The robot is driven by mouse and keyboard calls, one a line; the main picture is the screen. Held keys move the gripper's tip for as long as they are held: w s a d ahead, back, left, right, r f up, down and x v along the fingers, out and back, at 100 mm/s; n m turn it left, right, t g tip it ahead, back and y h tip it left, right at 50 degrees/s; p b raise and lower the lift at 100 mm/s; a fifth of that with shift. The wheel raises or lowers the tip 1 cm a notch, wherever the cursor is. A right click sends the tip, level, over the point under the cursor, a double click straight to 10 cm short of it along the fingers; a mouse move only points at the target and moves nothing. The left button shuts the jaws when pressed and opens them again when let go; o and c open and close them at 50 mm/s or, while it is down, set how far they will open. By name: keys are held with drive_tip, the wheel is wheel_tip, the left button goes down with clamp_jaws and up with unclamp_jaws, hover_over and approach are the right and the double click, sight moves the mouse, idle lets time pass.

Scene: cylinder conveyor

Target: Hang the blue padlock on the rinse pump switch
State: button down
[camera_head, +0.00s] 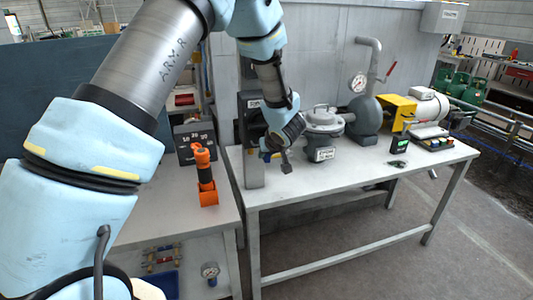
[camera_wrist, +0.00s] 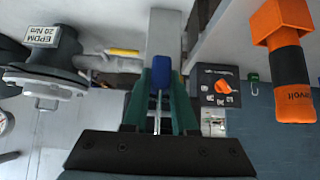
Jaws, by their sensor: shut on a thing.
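My gripper (camera_wrist: 161,92) is shut on the blue padlock (camera_wrist: 160,74), whose blue body sits between the green fingertips in the wrist view, with its metal shackle pointing back toward the palm. In the head view my wrist (camera_head: 290,130) is in front of the grey post (camera_head: 254,172), and the fingers are mostly hidden. A dark switch box with an orange knob (camera_wrist: 222,87) shows right of the fingers in the wrist view. A dark unit (camera_head: 251,122) on the post is partly covered by my arm. I cannot read which is the rinse pump switch.
An orange-and-black tool (camera_head: 204,165) stands in an orange holder on the left bench. A grey valve body (camera_head: 322,122), a gauge (camera_head: 357,82) and a yellow guard (camera_head: 398,112) stand on the right bench (camera_head: 350,172). A yellow lever (camera_wrist: 123,52) is close to the fingers.

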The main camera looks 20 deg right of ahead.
drive_tip(key=shift+f+b, duration=0.4)
drive_tip(key=shift+f, duration=0.25)
drive_tip(key=shift+f, duration=0.15)
drive_tip(key=c, duration=0.6)
unclamp_jaws()
drive_tip(key=shift+s, duration=0.1)
